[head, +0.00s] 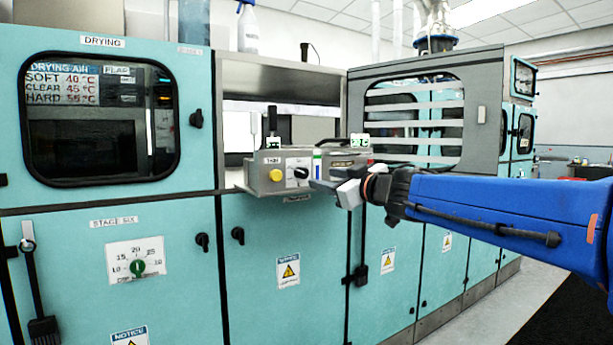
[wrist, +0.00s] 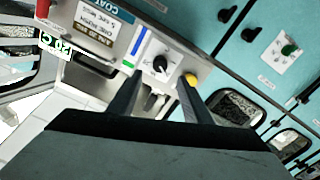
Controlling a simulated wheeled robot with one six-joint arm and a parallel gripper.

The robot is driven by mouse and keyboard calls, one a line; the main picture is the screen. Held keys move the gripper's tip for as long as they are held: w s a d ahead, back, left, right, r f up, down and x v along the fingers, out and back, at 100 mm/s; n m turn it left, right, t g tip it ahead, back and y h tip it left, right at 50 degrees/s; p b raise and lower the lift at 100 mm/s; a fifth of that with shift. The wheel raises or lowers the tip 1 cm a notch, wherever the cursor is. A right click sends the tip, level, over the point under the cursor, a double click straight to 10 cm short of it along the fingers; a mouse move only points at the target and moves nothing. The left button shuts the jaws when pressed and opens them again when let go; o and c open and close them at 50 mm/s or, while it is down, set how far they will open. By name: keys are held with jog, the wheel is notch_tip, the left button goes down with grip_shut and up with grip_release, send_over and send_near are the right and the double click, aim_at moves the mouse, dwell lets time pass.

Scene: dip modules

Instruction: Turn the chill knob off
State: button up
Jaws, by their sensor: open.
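A small black knob (wrist: 159,64) on a white plate sits on the front of a grey metal control box (wrist: 185,55). In the head view the knob (head: 300,173) is beside a yellow button (head: 276,175); I cannot read its markings clearly. My gripper (wrist: 160,78) is open, its two dark fingers pointing at the box on either side of the knob in the wrist view. Contact cannot be told. The yellow button (wrist: 190,79) shows close to the right fingertip. In the head view my gripper (head: 326,184) is just right of the knob, in front of the box.
A green knob on a dial plate (head: 137,266) is on the lower left cabinet door. The drying window (head: 100,115) is above it. Black latches (head: 238,235) stick out below the box. Open floor (head: 490,310) lies to the right.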

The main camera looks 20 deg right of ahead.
aim_at(306, 174)
jog(key=x, duration=1)
jog(key=shift+w, duration=0.15)
jog(key=c, duration=1.1)
jog(key=shift+o, duration=0.2)
jog(key=shift+n, duration=0.3)
jog(key=n, duration=0.5)
jog(key=shift+n, duration=0.3)
jog(key=n, duration=0.5)
jog(key=shift+n, duration=0.3)
